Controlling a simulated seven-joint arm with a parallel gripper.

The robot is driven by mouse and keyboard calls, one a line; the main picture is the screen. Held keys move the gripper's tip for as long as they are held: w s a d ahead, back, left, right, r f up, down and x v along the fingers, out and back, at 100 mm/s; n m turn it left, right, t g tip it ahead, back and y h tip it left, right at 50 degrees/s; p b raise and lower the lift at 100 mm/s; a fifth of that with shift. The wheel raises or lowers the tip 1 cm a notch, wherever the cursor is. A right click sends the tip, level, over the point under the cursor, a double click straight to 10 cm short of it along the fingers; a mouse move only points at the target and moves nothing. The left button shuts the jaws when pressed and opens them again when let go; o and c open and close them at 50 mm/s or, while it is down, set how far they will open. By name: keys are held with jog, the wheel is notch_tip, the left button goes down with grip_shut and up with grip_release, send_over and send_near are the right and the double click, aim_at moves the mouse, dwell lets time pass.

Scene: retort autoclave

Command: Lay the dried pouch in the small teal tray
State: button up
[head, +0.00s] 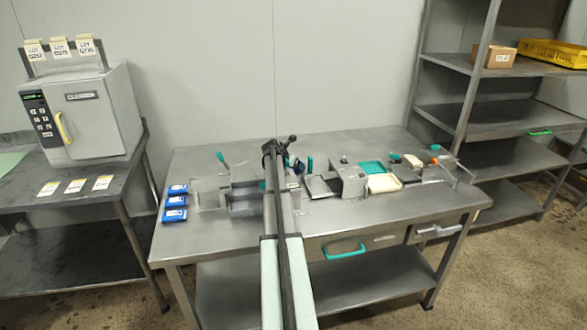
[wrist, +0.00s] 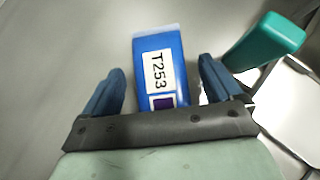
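A blue pouch (wrist: 172,50) with a white label reading T253 lies between the two dark blue fingers of my gripper (wrist: 160,75) in the wrist view. Gaps show between the pouch and both fingers, so the gripper looks open around it. Its lower end is hidden by the gripper body. In the head view my gripper (head: 281,148) is over the middle of the steel table, and my arm hides much beneath it. A small teal tray (head: 371,167) lies to its right on the table. I cannot tell from these views whether the pouch is dry.
Three blue pouches (head: 175,202) lie at the table's left. A teal handle (wrist: 268,40) rises close to my right finger. The table's front strip is clear.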

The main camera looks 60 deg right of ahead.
jog(key=c, duration=1.2)
jog(key=shift+o, duration=0.2)
notch_tip(320, 180, up, 10)
jog(key=w+a+r+n+t, duration=0.15)
jog(key=w+a, duration=0.35)
jog(key=a, duration=0.6)
jog(key=w+a+r+n, duration=0.1)
jog(key=w+a+r, duration=0.3)
jog(key=a, duration=0.6)
jog(key=w+a+r+n+t+y, duration=0.1)
jog(key=w+a+n+t, duration=0.15)
jog(key=a, duration=1.15)
jog(key=w+a+r+n+t+y, duration=0.1)
jog(key=a+r+n, duration=0.15)
jog(key=a, duration=1.25)
jog(key=w+a+n+t+y, duration=0.1)
jog(key=w+a+n+t, duration=0.15)
jog(key=a, duration=1.15)
jog(key=s+a+n+y, duration=0.1)
jog(key=s+a+n, duration=0.1)
jog(key=a, duration=0.7)
jog(key=s+a+r+n+t+y, duration=0.1)
jog(key=s+a+n+y, duration=0.1)
jog(key=a, duration=0.7)
jog(key=shift+s+a+r+n, duration=0.2)
jog(key=shift+s+n, duration=0.1)
jog(key=shift+s, duration=0.25)
